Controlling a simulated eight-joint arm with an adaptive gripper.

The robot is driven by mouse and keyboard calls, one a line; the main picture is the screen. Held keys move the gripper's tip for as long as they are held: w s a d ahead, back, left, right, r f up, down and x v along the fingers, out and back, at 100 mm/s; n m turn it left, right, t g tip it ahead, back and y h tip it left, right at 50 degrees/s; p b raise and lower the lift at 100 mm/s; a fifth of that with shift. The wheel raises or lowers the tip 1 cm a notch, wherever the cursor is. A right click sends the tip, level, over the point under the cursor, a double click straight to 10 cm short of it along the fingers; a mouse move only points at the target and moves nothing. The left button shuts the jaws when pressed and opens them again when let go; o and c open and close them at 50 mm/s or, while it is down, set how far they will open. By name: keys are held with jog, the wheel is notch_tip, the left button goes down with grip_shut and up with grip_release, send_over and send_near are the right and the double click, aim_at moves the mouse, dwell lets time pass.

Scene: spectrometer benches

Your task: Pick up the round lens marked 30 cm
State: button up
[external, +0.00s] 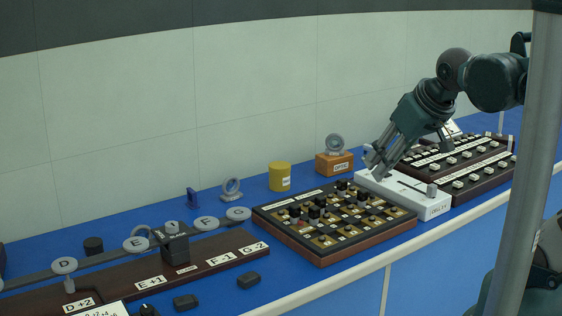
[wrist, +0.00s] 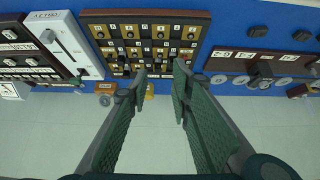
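A grey round ring-like lens (external: 335,143) stands upright on an orange-brown block (external: 336,163) at the back of the bench. Another pale round ring on a small foot (external: 231,186) stands further left, behind the rail. I cannot read a 30 cm mark on either one. My gripper (external: 373,163) is right of the orange block and above the white slider box. In the wrist view my gripper (wrist: 160,84) is open, with nothing visible between its fingers. The orange block (wrist: 103,87) shows there left of the left finger.
A yellow cylinder (external: 280,177) and a small blue piece (external: 193,198) stand along the back. A wooden board with black pegs (external: 310,250), the white slider box (external: 432,207) and a dark panel (external: 480,180) fill the front. A rail with lettered discs (external: 65,266) lies left.

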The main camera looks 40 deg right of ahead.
jog(key=shift+w+r, duration=0.1)
dwell(0.3)
jog(key=w+a+r+m+g+p, duration=0.1)
jog(key=w+a+r+m, duration=0.1)
jog(key=w+a+r, duration=0.3)
jog(key=w+a+r+m+g+p, duration=0.1)
jog(key=w+a+m+p, duration=0.1)
jog(key=w, duration=0.5)
jog(key=m+g+p, duration=0.5)
jog(key=m+p, duration=0.2)
jog(key=m, duration=0.6)
send_over(142, 225)
notch_tip(142, 225, down, 20)
jog(key=shift+r, duration=0.25)
jog(key=shift+a+f+m, duration=0.25)
jog(key=shift+m, duration=0.05)
